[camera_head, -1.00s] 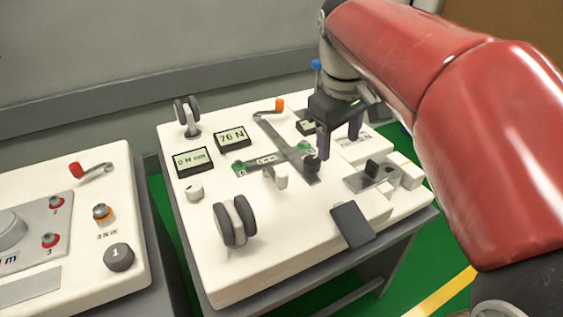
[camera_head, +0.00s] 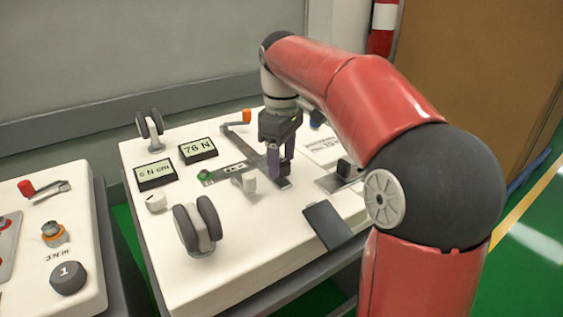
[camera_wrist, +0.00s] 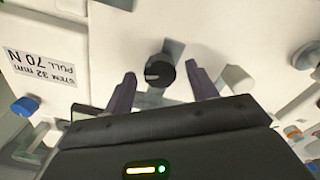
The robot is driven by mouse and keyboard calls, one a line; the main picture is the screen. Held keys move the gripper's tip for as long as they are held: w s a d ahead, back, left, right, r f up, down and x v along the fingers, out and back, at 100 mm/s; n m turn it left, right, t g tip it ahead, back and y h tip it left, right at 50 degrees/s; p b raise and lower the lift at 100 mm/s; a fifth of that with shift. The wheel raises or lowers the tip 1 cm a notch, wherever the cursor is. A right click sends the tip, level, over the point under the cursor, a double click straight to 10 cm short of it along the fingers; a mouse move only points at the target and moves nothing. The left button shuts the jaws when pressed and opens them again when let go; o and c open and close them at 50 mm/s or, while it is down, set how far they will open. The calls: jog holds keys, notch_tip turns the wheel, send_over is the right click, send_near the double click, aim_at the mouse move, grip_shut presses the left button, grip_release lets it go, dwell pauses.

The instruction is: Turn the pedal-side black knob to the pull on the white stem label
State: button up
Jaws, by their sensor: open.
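My gripper (camera_head: 281,163) is open and points down over the white cart top, close to the grey bar. In the wrist view a round black knob (camera_wrist: 160,70) shows between my gripper's (camera_wrist: 161,88) two spread fingers, with a gap on each side. I cannot tell whether the fingers reach down around it; the head view hides it. The white label (camera_wrist: 45,65) reads "STEM 32 mm PULL 70 N", upside down in the wrist view. The display (camera_head: 197,149) reads 76 N. The dark pedal (camera_head: 327,225) is at the front edge.
A second display (camera_head: 155,174) shows an N cm reading. A black upright piece (camera_head: 344,168) stands on a metal plate right of my gripper. Dark twin wheels (camera_head: 199,225), an orange-ended lever (camera_head: 246,115) and a blue knob (camera_wrist: 22,107) are nearby. Another cart is at left.

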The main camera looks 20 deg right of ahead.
jog(key=shift+f, duration=0.2)
jog(key=shift+c, duration=0.4)
jog(key=c, duration=0.9)
jog(key=shift+r+m+p, duration=0.15)
jog(key=shift+m+p, duration=0.15)
jog(key=shift+p, duration=0.15)
jog(key=shift+r+m+p, duration=0.1)
jog(key=shift+m+p, duration=0.8)
jog(key=shift+m, duration=0.1)
jog(key=m+p, duration=0.2)
jog(key=shift+m, duration=0.3)
jog(key=m+p, duration=0.3)
jog(key=m, duration=0.2)
jog(key=shift+m, duration=0.3)
jog(key=shift+f, duration=0.2)
